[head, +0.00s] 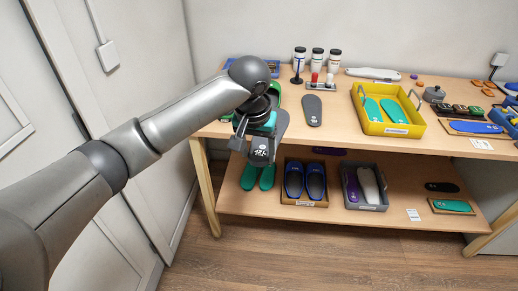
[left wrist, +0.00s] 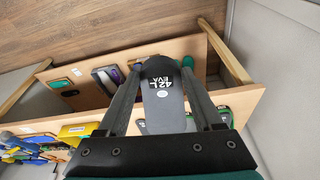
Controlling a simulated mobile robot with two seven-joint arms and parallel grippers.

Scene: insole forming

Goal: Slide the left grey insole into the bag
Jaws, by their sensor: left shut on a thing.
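The left grey insole (left wrist: 163,105), dark grey and marked "42 L EVA", is held in my left gripper (left wrist: 163,72), whose two fingers press on its sides. In the head view the insole (head: 262,152) hangs from the left gripper (head: 264,138) at the left front edge of the table, clear of the top. A second grey insole (head: 312,110) lies flat on the table to the right. I cannot make out a bag for certain; my arm and gripper hide part of the table's left end. My right gripper is not in view.
A yellow tray (head: 389,129) with teal insoles stands on the wooden table (head: 343,136). Several bottles stand at the back. The lower shelf (head: 328,222) holds a brown tray (head: 304,202) of blue insoles and a grey bin (head: 367,206). A wall is close on the left.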

